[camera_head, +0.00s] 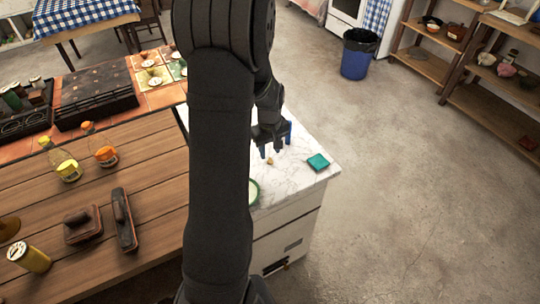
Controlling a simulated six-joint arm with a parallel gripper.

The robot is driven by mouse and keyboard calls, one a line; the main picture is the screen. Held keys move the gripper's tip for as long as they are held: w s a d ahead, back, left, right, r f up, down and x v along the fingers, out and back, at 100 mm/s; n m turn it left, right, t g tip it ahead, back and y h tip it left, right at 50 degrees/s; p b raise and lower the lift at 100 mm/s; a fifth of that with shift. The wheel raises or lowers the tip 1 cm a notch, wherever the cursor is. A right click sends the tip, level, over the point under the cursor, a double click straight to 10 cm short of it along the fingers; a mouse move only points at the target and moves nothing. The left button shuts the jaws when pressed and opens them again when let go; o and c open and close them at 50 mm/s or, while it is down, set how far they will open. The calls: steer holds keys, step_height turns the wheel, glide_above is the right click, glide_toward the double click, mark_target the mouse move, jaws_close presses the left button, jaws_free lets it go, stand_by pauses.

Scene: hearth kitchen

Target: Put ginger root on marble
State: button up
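A small tan piece (270,161), which looks like the ginger root, is on or just above the white marble top (296,182). It is too small to make out in detail. My gripper (274,149) is over the marble, just above and behind the tan piece in the picture. Its blue-tipped fingers stand apart, and nothing shows between them. I cannot tell whether a finger touches the piece.
A teal box (318,162) lies on the marble to the right. A green-rimmed dish (254,191) is partly hidden behind my arm. The wooden counter (150,165) at left holds bottles (102,148) and dark tools (124,220). Bare marble lies around the box.

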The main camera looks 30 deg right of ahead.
step_height(320, 180, up, 8)
steer(key=shift+r, duration=0.15)
stand_by(0.4)
glide_toward(270, 160)
steer(key=shift+f, duration=2.6)
